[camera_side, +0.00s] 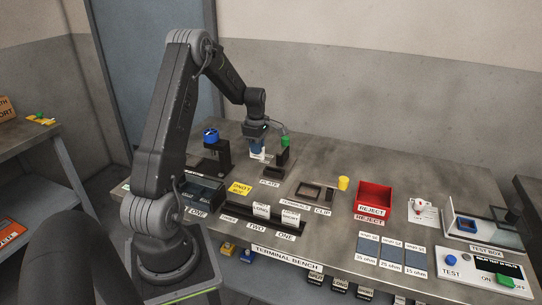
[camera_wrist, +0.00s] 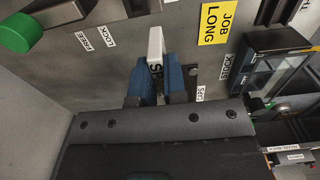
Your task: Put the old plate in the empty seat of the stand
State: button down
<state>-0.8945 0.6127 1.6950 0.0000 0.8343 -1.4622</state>
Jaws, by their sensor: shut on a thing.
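My gripper (camera_side: 257,149) is over the back of the bench, its blue fingers pointing down between two clamp-like fixtures. In the wrist view the blue fingers (camera_wrist: 163,84) are shut on a white plate (camera_wrist: 156,45) with dark letters, partly hidden between them. The plate is barely distinguishable in the side view. The stand (camera_side: 236,208) looks to be the long dark rack near the bench front, with labels that seem to read three, two and one. White lettered plates (camera_side: 261,209) and (camera_side: 290,216) stand in its middle and right seats. Its left seat looks empty.
A post with a blue knob (camera_side: 210,135) is left of my gripper, and a green-knobbed fixture (camera_side: 285,141) is right. A dark holder labelled plate (camera_side: 271,168) is in front. A yellow job card (camera_side: 240,188) lies behind the rack; a red reject bin (camera_side: 374,196) is right.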

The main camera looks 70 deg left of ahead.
jog(key=s+a+r, duration=0.2)
jog(key=s+r, duration=0.1)
jog(key=s, duration=0.2)
jog(key=s+d+f, duration=0.2)
jog(key=d, duration=0.3)
jog(key=s+d+f, duration=0.2)
jog(key=s+d, duration=0.1)
jog(key=d, duration=0.2)
jog(key=s+d+f, duration=0.2)
jog(key=d, duration=0.3)
jog(key=shift+s, duration=0.35)
jog(key=shift+f, duration=2.2)
jog(key=shift+f, duration=0.15)
jog(key=c, duration=1.2)
grip_release()
jog(key=shift+o, duration=0.2)
